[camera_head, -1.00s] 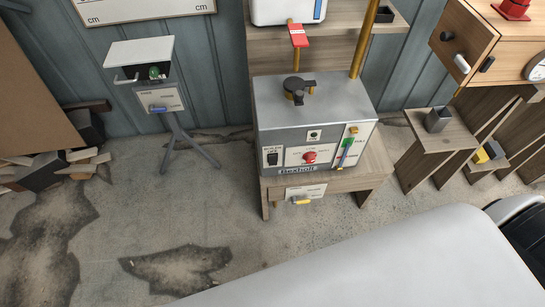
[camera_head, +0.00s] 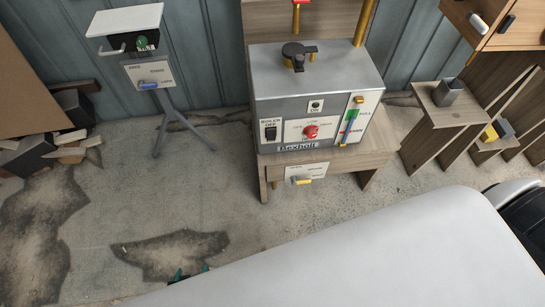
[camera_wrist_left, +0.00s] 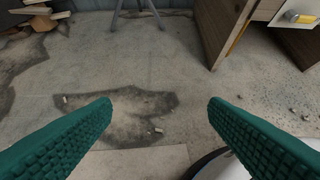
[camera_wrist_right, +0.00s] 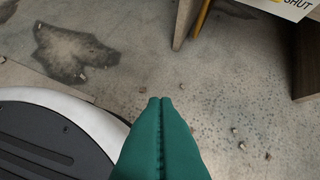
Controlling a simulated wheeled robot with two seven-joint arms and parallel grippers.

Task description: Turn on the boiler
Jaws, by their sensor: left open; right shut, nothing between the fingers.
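The boiler (camera_head: 340,66), a grey box labelled Bexholt, stands on a wooden stand in the head view. Its front has a black rocker switch (camera_head: 270,133) by a "BOILER OFF" label, a red knob (camera_head: 311,132) and a gauge strip (camera_head: 350,125) with green and blue parts. A black valve (camera_head: 296,54) sits on top. My left gripper (camera_head: 188,273) shows only its teal tips at the bottom of the head view. It is open and empty over the floor in its wrist view (camera_wrist_left: 160,104). My right gripper (camera_wrist_right: 160,101) is shut and empty over the floor, outside the head view.
The wooden stand (camera_head: 380,150) has a lower panel with a yellow handle (camera_head: 302,181). A box on a tripod (camera_head: 150,70) stands left, with scraps (camera_head: 65,150) beyond. Low wooden stools (camera_head: 450,125) stand right. Bare floor lies in front of the boiler.

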